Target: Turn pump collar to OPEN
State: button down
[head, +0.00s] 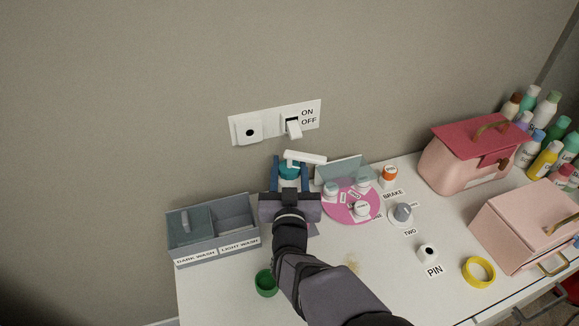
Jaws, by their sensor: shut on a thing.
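The pump bottle's teal collar (289,171) shows between the two blue fingers of my gripper (290,174), near the wall at the back of the white counter. My gripper is shut on the collar, with one finger on each side. The white pump head (305,157) sticks up above the fingers, its spout pointing right. The bottle's lower body is mostly hidden behind my gripper. I cannot read any OPEN mark on the collar from here.
A grey two-part bin (213,251) stands close on the left, and a green cup (266,283) is in front. A pink turntable (349,217) with several white jars sits close on the right. Pink boxes (455,168) stand farther right. A wall switch plate (270,119) is above.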

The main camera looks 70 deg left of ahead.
aim_at(284, 174)
jog(key=c, duration=2.5)
grip_release()
jog(key=shift+s+m+t+h, duration=0.1)
jog(key=shift+m+t+h, duration=1.1)
jog(key=shift+t, duration=0.8)
jog(key=shift+c, duration=0.2)
jog(key=shift+m+t+h+p, duration=0.4)
jog(key=shift+m+t+h, duration=0.4)
jog(key=shift+m+t, duration=0.55)
jog(key=o, duration=1.5)
jog(key=shift+d, duration=0.1)
jog(key=shift+b+v, duration=0.65)
jog(key=shift+v, duration=2.9)
jog(key=shift+c, duration=0.6)
